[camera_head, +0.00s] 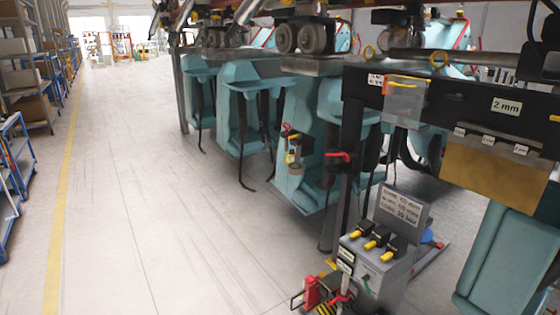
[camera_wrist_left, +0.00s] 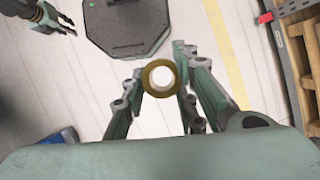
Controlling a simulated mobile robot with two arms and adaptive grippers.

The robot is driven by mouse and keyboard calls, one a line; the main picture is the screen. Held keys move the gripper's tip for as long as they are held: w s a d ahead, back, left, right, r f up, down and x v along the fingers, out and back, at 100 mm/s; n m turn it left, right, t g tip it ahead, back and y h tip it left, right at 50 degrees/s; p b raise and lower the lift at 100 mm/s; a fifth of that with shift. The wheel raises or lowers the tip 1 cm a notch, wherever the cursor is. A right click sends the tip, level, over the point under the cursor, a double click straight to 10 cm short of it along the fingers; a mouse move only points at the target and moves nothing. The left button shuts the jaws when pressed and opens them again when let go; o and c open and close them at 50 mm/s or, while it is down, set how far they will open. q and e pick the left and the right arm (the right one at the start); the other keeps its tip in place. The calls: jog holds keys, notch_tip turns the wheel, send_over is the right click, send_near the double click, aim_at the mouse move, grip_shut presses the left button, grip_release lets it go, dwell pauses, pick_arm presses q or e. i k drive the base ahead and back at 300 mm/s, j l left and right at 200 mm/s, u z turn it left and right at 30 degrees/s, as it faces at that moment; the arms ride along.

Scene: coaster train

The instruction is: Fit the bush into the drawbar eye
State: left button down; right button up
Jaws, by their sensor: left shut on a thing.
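The bush (camera_wrist_left: 148,78), a short brass-coloured ring with a pale hole, is between the fingertips of my left gripper (camera_wrist_left: 161,84) in the left wrist view. The gripper is shut on it, and the hole faces the camera. Another gripper, my right one (camera_wrist_left: 55,20), is at the upper left of that view, its fingers apart with nothing seen between them. Neither gripper shows in the head view. Teal coaster cars (camera_head: 310,185) hang in a row there. I cannot make out for certain which part is the drawbar eye.
A grey hydraulic unit (camera_head: 385,268) with yellow-tipped valves stands at the lower right. A dark beam (camera_head: 490,104) with a "2 mm" label is above it. Shelves (camera_head: 25,75) line the left. The aisle floor (camera_head: 150,190) is clear. A pallet (camera_wrist_left: 302,45) is right in the wrist view.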

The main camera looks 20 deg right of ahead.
aim_at(296, 170)
jog(key=i+j+z, duration=0.1)
jog(key=i+z, duration=0.4)
jog(key=i+j+z, duration=0.3)
jog(key=i+z, duration=0.15)
jog(key=i+j+z, duration=0.5)
jog(key=k+l, duration=0.1)
